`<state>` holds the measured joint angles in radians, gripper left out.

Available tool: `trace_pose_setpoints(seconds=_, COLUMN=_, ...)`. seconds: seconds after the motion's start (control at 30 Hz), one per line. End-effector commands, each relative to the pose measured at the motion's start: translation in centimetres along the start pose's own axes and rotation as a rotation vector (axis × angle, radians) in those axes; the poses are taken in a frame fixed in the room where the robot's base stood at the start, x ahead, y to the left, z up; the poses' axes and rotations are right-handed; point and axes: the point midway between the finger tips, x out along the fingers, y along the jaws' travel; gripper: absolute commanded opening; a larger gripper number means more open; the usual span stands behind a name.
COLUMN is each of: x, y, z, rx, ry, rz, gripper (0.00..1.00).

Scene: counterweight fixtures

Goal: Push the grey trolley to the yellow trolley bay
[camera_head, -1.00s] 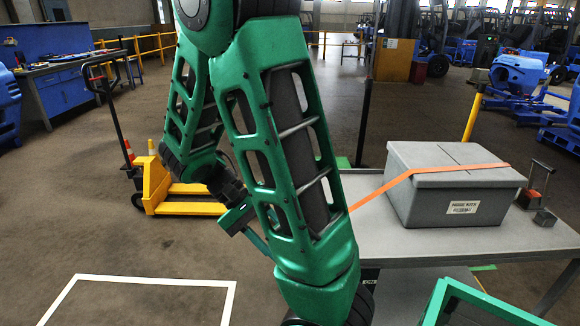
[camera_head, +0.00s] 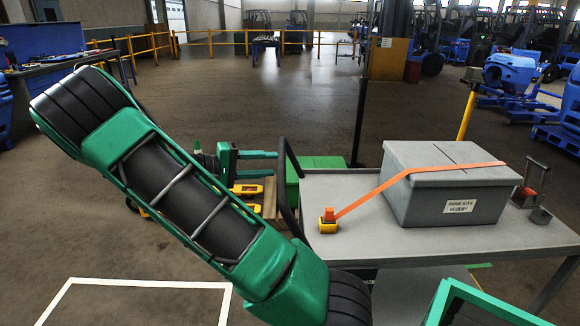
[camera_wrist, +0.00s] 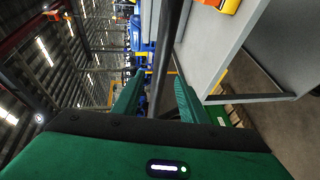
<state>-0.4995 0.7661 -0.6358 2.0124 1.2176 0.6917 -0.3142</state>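The grey trolley (camera_head: 350,240) stands at front right in the head view, carrying a grey lidded box (camera_head: 450,190) with an orange strap. Its dark push handle (camera_head: 290,185) rises at its left end. My gripper (camera_head: 268,165) is just left of the handle, fingers pointing toward it. In the wrist view my gripper (camera_wrist: 157,92) is open, and the dark handle bar (camera_wrist: 166,50) runs up between the fingers; I cannot tell whether it touches them. The trolley top (camera_wrist: 215,45) is right of the bar. I see no yellow-marked bay.
A white floor outline (camera_head: 150,283) lies at front left. A yellow pallet truck (camera_head: 247,189) is partly hidden behind my arm. A green box (camera_head: 325,162) stands behind the trolley, and a yellow post (camera_head: 467,115) is at its back right. The floor behind is open.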

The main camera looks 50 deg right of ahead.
Motion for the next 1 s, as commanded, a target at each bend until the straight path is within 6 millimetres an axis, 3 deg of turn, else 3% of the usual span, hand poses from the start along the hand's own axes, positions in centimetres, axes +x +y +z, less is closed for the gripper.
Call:
trace_pose_setpoints(seconds=0.5, x=8.0, y=-0.1, z=0.2, rx=-0.002, ry=-0.001, rz=-0.002, gripper=0.39)
trace_pose_setpoints(seconds=0.97, x=9.1, y=-0.1, z=0.1, rx=-0.001, ry=0.001, rz=-0.004, gripper=0.39)
trace_pose_setpoints(seconds=1.0, x=9.1, y=-0.1, z=0.1, rx=-0.001, ry=0.001, rz=-0.004, gripper=0.32)
